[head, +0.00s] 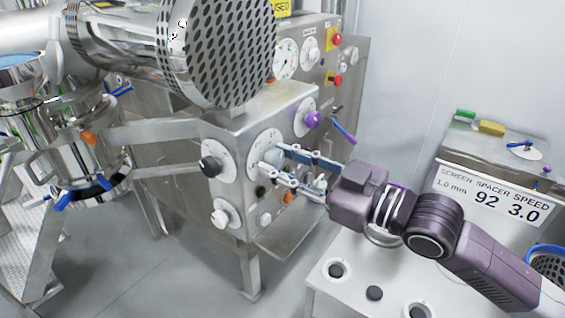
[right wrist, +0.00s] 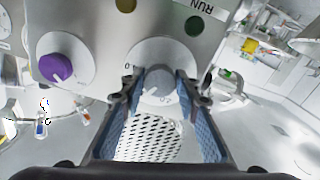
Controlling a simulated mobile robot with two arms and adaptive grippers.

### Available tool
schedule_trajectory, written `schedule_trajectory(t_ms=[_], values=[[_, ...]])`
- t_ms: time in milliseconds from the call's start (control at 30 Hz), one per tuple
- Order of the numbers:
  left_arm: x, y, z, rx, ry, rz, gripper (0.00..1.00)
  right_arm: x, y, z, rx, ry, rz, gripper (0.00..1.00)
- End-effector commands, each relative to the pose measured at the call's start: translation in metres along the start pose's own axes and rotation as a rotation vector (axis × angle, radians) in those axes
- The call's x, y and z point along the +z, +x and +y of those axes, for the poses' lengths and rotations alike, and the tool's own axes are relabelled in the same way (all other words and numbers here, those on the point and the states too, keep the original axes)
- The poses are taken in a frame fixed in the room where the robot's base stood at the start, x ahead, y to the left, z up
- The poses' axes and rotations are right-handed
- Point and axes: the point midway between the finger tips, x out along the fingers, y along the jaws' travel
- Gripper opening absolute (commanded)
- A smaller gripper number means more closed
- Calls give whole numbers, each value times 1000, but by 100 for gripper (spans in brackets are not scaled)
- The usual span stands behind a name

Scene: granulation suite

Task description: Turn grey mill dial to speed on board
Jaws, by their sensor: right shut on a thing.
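The grey mill dial (right wrist: 160,83) sits on a round white scale plate on the steel panel, seen in the right wrist view. My right gripper (right wrist: 160,92) has a finger on each side of it and is shut on it. In the head view the right gripper (head: 271,158) reaches the panel from the right, and its fingers hide most of the dial; part of the scale plate (head: 265,139) shows above them. The dial's exact setting is hard to read. The board (head: 488,196) at the right reads screen 1.0 mm, spacer 92, speed 3.0. My left gripper is not in view.
A large perforated drum (head: 215,50) overhangs above. A white surface with round holes (head: 345,290) stands below my right arm.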

Motion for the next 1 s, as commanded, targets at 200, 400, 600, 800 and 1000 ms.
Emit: schedule_trajectory(t_ms=[200, 400, 600, 800, 1000], values=[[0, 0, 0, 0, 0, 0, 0, 0, 0, 0, 0, 0, 0, 5], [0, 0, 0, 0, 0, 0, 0, 0, 0, 0, 0, 0, 0, 42], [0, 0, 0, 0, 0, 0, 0, 0, 0, 0, 0, 1, 0, 47], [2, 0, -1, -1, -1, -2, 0, 0, -2, 0, 0, 1, 0, 47], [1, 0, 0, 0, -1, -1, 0, 1, -21, 1, 2, -1, -3, 47]])
